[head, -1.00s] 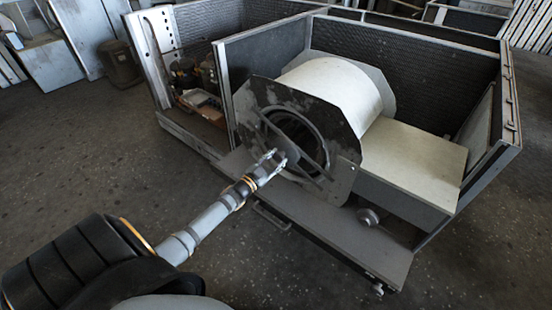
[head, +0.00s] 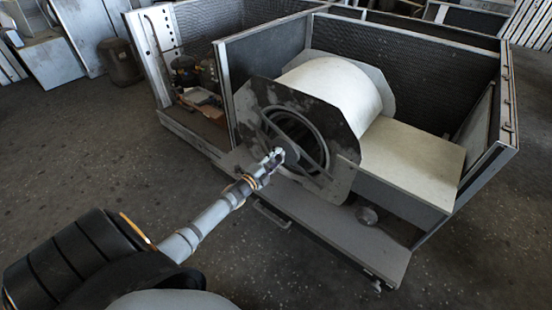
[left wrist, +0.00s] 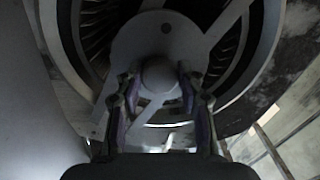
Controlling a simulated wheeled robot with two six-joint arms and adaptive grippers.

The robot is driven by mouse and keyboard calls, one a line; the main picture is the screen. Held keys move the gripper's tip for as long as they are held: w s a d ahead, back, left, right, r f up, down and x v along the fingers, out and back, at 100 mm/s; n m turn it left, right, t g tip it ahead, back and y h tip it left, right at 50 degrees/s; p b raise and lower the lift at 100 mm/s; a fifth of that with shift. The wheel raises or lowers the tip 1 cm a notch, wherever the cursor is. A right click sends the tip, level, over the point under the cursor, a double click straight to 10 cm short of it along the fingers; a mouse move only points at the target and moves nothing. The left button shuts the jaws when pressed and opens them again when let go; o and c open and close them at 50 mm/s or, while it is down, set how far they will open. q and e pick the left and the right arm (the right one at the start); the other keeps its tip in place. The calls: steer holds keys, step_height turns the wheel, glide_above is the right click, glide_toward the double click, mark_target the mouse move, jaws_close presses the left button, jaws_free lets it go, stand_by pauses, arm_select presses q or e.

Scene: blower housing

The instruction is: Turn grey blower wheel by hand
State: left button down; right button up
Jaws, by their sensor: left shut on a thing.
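The grey blower wheel (head: 304,134) sits inside the round opening of the dark housing side plate, with its vanes showing behind a spoked bracket. Its round hub end (left wrist: 160,74) stands out at the middle, in front of a flat plate with arms. My left gripper (head: 276,158) is at this hub, its fingers on both sides of it and shut on it. In the left wrist view, the fingers (left wrist: 158,88) flank the knob-like end. The fingers partly hide the hub in the head view. My right gripper is not in view.
The pale cylindrical housing (head: 335,88) lies behind the side plate, beside a light box-shaped cover (head: 410,165). Metal panels enclose them at the back. A ledge (head: 345,240) with a handle runs along the front.

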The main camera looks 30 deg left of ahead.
arm_select(q)
steer(key=m, duration=0.3)
steer(key=shift+m, duration=0.5)
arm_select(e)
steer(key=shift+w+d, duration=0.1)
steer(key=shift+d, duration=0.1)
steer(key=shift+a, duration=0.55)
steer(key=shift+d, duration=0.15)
arm_select(q)
steer(key=c, duration=1.1)
jaws_free()
steer(key=shift+o, duration=1.4)
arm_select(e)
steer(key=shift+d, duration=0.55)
